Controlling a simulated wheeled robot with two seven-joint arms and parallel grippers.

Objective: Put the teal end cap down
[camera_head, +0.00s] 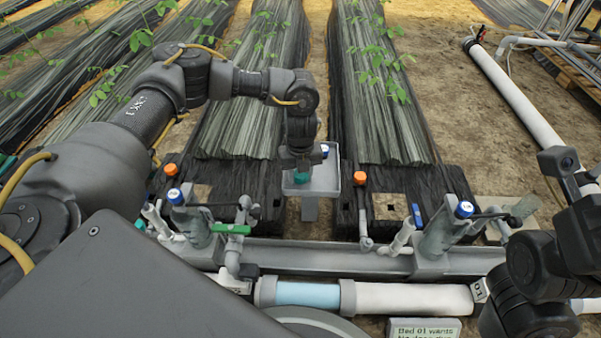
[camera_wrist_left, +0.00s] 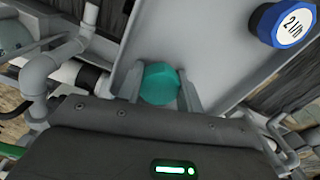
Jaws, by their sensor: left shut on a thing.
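The teal end cap (camera_head: 302,178) is in my left gripper (camera_head: 301,167), at the left part of a small grey tray. In the left wrist view the cap (camera_wrist_left: 160,83) is a faceted teal piece between the two fingers (camera_wrist_left: 160,92), with the tray surface (camera_wrist_left: 195,45) behind it. My left gripper is shut on the cap. I cannot tell whether the cap touches the tray floor. The grey tray (camera_head: 322,189) stands on a post behind the pipe rail. My right gripper does not show; only dark links of my right arm appear at the right.
A blue cap marked 2 l/h (camera_wrist_left: 282,25) is in the tray, right of the teal cap. Orange caps (camera_head: 171,169) (camera_head: 360,178) stand either side. A sign (camera_head: 425,330) stands in front.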

